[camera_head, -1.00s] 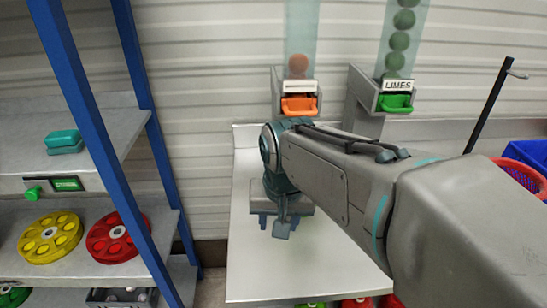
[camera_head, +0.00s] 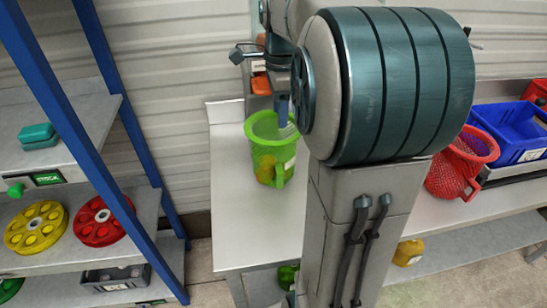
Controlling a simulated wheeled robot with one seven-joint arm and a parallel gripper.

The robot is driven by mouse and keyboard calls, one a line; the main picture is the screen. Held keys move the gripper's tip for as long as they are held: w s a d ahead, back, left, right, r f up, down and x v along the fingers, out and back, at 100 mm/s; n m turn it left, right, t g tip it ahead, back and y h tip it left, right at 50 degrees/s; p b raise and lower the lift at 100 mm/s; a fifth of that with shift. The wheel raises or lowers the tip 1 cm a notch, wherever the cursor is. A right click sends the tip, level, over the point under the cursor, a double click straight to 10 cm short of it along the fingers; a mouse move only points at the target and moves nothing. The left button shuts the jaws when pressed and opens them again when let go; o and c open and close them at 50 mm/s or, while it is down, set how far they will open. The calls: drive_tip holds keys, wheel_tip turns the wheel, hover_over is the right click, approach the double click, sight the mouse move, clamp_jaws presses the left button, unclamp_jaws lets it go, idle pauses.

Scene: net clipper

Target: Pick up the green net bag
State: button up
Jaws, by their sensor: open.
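The green net bag (camera_head: 259,148) stands upright on the pale metal table (camera_head: 236,232). Its mouth faces up, and something yellow shows through its mesh. My gripper (camera_head: 283,108) is just above the bag, with a blue finger pointing down at the right side of its rim. I cannot tell whether this finger is inside the mouth or in front of it. The other finger is not clearly seen, and my large arm joint hides much of the gripper. The gripper is open and does not hold the bag.
A red net basket (camera_head: 458,168) and a blue crate (camera_head: 508,130) are at the right. A blue-framed shelf at the left holds yellow (camera_head: 36,227) and red (camera_head: 103,220) wheels. An orange dispenser tray (camera_head: 260,84) is behind the gripper. The table's front left is clear.

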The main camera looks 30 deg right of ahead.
sight(279, 142)
drive_tip(key=f+p, duration=0.1)
drive_tip(key=f, duration=0.8)
drive_tip(key=shift+w+f, duration=0.1)
drive_tip(key=shift+w, duration=0.1)
drive_tip(key=shift+c, duration=0.3)
clamp_jaws()
